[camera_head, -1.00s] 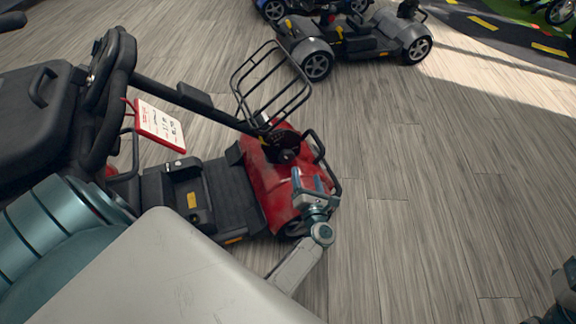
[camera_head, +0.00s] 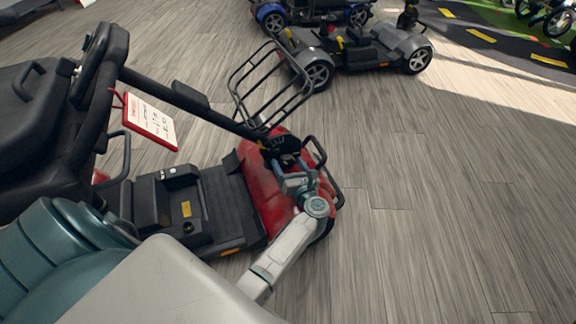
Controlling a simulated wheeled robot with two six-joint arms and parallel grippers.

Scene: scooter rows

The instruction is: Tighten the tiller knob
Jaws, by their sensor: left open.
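The red scooter (camera_head: 256,188) stands at the left of the head view, with its black tiller (camera_head: 185,98) slanting from the handlebar down to a pivot at the red front. The dark round tiller knob (camera_head: 288,160) sits at that pivot and is partly hidden, small and dark. My left gripper (camera_head: 289,173) is open just in front of the knob, over the red front cover. I cannot tell whether its fingers touch the knob. My right gripper is not in view.
A black wire basket (camera_head: 268,88) rises just behind the pivot, and a black front bumper bar (camera_head: 322,165) stands right of my gripper. A price tag (camera_head: 150,122) hangs by the tiller. A grey scooter (camera_head: 355,50) stands behind. The floor at right is clear.

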